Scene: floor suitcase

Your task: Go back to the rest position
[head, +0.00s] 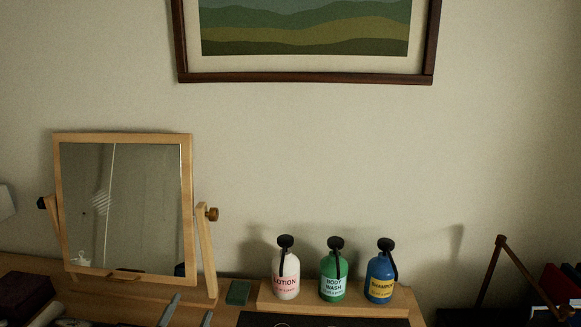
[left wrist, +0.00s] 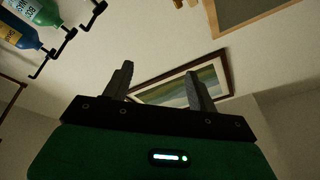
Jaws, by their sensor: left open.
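My left gripper (head: 193,304) shows only as two grey fingertips at the bottom edge of the head view, in front of the mirror's base. In the left wrist view my left gripper (left wrist: 158,80) has its two fingers wide apart with nothing between them. The framed picture on the wall shows behind them there. My right gripper is in neither view.
A tilting mirror (head: 122,138) stands at the left. Lotion (head: 286,275), body wash (head: 334,277) and shampoo (head: 380,279) bottles stand on a wooden riser (head: 400,306). A small green box (head: 238,293) lies beside it. A framed picture (head: 305,77) hangs above.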

